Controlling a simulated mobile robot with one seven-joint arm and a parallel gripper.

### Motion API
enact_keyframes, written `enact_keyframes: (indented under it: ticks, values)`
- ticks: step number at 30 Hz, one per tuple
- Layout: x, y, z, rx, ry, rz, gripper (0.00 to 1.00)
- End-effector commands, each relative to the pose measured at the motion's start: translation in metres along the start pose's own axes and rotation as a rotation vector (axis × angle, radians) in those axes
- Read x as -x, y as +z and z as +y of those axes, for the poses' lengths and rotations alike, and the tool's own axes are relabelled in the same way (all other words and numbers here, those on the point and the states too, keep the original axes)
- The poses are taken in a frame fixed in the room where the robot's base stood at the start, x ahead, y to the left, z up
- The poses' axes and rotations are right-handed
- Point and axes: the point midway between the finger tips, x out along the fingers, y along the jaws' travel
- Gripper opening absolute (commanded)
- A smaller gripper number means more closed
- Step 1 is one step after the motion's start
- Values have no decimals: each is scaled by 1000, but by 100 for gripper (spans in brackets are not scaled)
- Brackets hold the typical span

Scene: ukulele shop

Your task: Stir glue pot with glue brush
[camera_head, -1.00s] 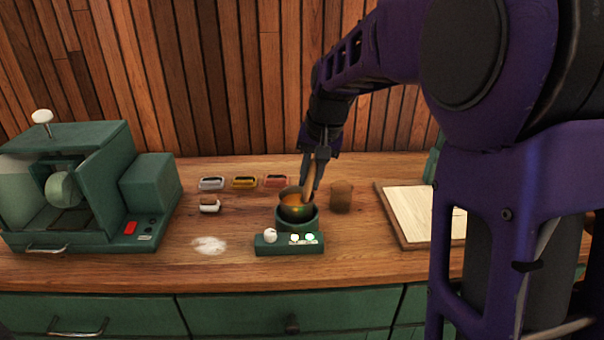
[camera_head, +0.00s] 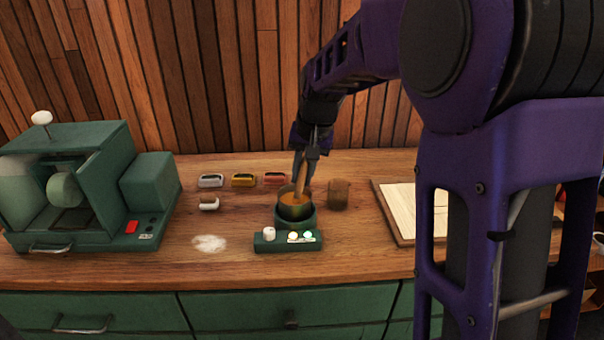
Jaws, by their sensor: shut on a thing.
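The glue pot (camera_head: 294,214) is a dark metal pot with amber glue inside. It sits in a green warmer with a control box (camera_head: 287,240) in front, which carries a white knob and two lit lamps. My gripper (camera_head: 304,156) is above the pot, pointing down, and is shut on the wooden handle of the glue brush (camera_head: 301,184). The brush stands nearly upright with its lower end inside the pot. Its bristles are hidden by the pot and glue.
A brown cup (camera_head: 339,194) stands close right of the pot. A board with a pale sheet (camera_head: 398,212) lies further right. Several small tins (camera_head: 243,180) and a small brush-like block (camera_head: 208,203) are left. White powder (camera_head: 209,243) and a green machine (camera_head: 75,190) are at the left.

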Motion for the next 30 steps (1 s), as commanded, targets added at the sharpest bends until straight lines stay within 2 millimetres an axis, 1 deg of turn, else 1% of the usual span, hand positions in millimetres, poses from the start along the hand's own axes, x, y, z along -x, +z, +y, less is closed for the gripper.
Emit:
enact_keyframes:
  ticks: [6, 10, 30]
  values:
    - [0, 0, 0, 0, 0, 0, 0]
    - [6, -1, 0, 0, 0, 1, 0]
    - [57, -7, 0, -1, 0, 1, 0]
